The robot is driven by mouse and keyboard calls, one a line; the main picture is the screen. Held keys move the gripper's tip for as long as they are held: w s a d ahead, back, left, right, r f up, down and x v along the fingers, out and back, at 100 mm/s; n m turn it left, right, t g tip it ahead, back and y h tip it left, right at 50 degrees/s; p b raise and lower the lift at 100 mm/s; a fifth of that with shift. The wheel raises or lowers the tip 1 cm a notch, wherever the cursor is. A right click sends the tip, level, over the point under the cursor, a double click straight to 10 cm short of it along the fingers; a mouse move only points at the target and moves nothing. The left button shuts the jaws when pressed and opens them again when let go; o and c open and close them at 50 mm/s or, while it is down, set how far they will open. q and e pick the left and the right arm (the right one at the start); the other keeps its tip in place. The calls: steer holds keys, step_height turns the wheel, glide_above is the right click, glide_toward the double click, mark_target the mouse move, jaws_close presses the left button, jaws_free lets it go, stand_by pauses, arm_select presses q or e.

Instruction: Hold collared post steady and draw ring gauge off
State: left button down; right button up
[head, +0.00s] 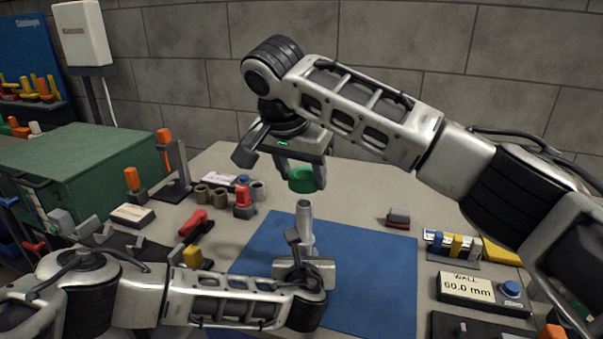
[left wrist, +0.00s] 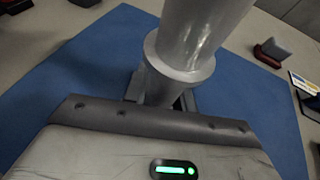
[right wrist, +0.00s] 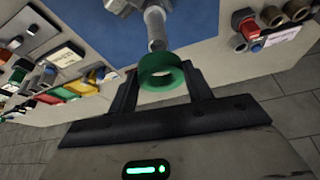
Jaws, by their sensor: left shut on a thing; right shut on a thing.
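The collared post (head: 304,222) is a grey metal cylinder standing upright over the blue mat. In the left wrist view the post (left wrist: 200,30) shows its wide collar (left wrist: 178,62) close above my gripper. My left gripper (head: 300,262) is shut on the post low down; its fingertips are mostly hidden. The ring gauge (head: 301,183) is a green ring. My right gripper (head: 301,178) is shut on it and holds it above the post's top. In the right wrist view the green ring (right wrist: 161,82) sits between both fingers, and the post's tip (right wrist: 155,20) appears apart from it.
The blue mat (head: 375,270) has free room to the right. A display block reading 60.0 mm (head: 470,289) stands at the right. A small grey and red block (head: 398,218) lies beyond the mat's right side. Red clamps and brown rings (head: 210,194) stand at the left.

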arm_select(q)
steer(key=c, duration=1.1)
jaws_free()
steer(key=shift+o, duration=0.2)
